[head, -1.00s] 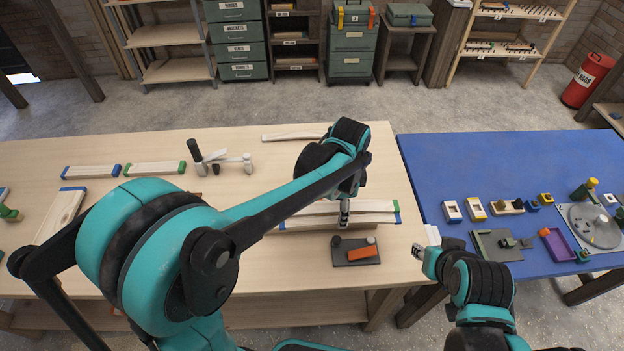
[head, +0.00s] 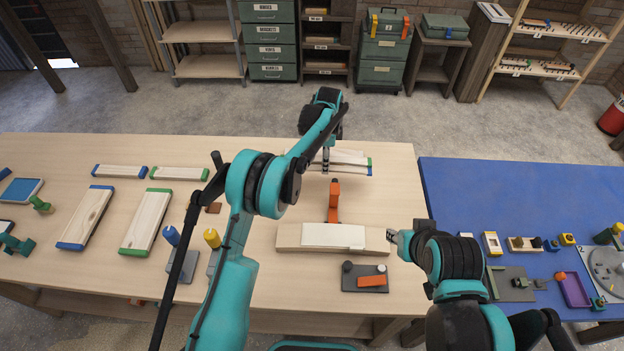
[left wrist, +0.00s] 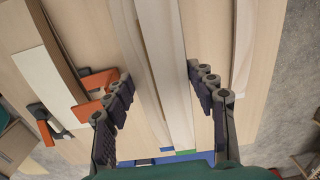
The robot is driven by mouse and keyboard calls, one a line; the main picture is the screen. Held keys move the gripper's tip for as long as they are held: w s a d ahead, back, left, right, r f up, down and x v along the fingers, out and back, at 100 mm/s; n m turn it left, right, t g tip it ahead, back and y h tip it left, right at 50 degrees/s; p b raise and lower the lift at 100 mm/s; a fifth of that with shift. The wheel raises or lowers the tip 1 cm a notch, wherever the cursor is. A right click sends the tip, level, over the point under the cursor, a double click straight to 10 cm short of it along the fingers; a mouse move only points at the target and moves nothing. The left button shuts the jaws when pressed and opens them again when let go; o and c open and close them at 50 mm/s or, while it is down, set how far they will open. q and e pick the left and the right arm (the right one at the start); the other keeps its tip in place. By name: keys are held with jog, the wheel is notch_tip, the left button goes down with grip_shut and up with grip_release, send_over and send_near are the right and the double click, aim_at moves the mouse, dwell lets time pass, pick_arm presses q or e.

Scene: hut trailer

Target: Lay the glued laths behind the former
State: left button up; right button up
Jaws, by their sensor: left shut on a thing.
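The glued laths (head: 350,162), a pale stack with green and blue end marks, are at the back of the bench behind the former. My left gripper (head: 325,165) is shut on them from above; they also run between its fingers in the left wrist view (left wrist: 165,70). The former (head: 290,238) is a long pale wooden block with a white pad (head: 333,235) on top. Whether the laths touch the bench or the former's back face is hard to tell. My right gripper (head: 391,236) is beside the former's right end; its jaw opening is too small to judge.
An orange clamp (head: 333,200) stands between former and laths. A dark plate (head: 358,285) with an orange bar lies in front. Boards with blue (head: 88,215) and green ends (head: 148,220) lie left. A blue table (head: 480,190) adjoins at right.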

pick_arm(q)
send_over(323, 184)
notch_tip(323, 184, down, 7)
jog(key=shift+w+a+r, duration=0.1)
notch_tip(323, 184, down, 3)
jog(key=shift+f, duration=0.35)
jog(key=shift+b, duration=0.3)
jog(key=shift+f, duration=0.15)
jog(key=o, duration=1.2)
